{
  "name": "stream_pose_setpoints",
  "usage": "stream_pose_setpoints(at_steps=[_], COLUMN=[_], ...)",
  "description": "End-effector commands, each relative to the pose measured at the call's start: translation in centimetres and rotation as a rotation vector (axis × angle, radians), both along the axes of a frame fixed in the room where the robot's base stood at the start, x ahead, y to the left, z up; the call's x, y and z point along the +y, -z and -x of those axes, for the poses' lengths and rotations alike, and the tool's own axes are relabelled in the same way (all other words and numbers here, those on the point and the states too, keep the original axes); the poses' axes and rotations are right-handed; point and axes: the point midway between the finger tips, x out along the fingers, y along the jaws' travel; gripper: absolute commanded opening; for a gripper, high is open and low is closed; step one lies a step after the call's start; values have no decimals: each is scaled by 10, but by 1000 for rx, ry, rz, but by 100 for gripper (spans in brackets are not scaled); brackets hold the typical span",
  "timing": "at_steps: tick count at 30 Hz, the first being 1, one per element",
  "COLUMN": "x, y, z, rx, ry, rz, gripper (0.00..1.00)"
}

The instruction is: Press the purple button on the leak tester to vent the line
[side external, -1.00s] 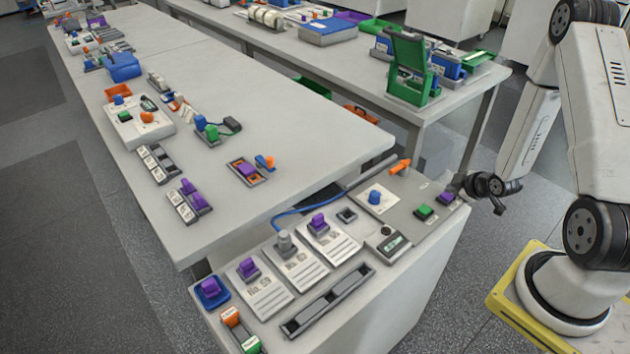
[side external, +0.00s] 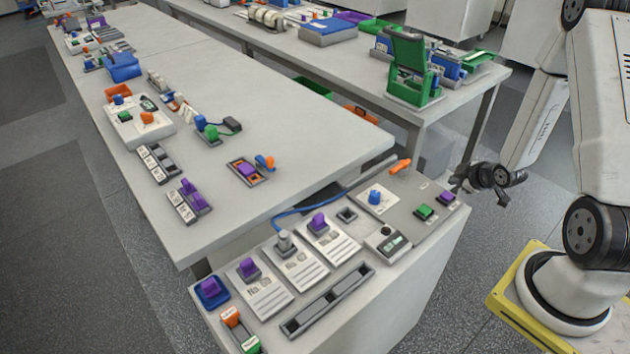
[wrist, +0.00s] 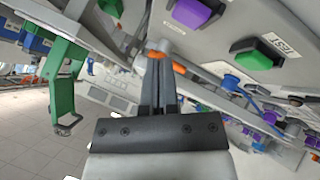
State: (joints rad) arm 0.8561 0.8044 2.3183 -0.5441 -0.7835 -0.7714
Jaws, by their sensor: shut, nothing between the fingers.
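The leak tester panel (side external: 404,208) is grey and sits at the right end of the near bench. Its purple button (side external: 446,198) is near the right edge, beside a green button (side external: 424,211). In the wrist view, the purple button (wrist: 194,13) is at the top, right of my fingers, and the green button (wrist: 258,54) is farther right. My gripper (side external: 456,183) is just beyond the purple button in the side view and looks apart from it. In the wrist view, my gripper (wrist: 158,55) is shut and empty, its fingers together.
An orange lever (side external: 400,166) stands on the panel's far edge, and a blue knob (side external: 375,195) is on its left part. A small meter (side external: 388,242) lies in front. A blue cable (side external: 305,209) runs left.

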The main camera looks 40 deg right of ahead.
Motion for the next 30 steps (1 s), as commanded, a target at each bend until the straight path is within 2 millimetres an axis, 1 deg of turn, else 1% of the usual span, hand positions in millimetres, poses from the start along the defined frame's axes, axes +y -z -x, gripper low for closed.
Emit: stream_pose_setpoints(at_steps=[6, 12, 30], x=[0, 0, 0], y=[-16, -25, -26], z=[-1, 0, 0], rx=[-2, 0, 0], ry=[-1, 0, 0], rz=[1, 1, 0], gripper=[0, 0, 0])
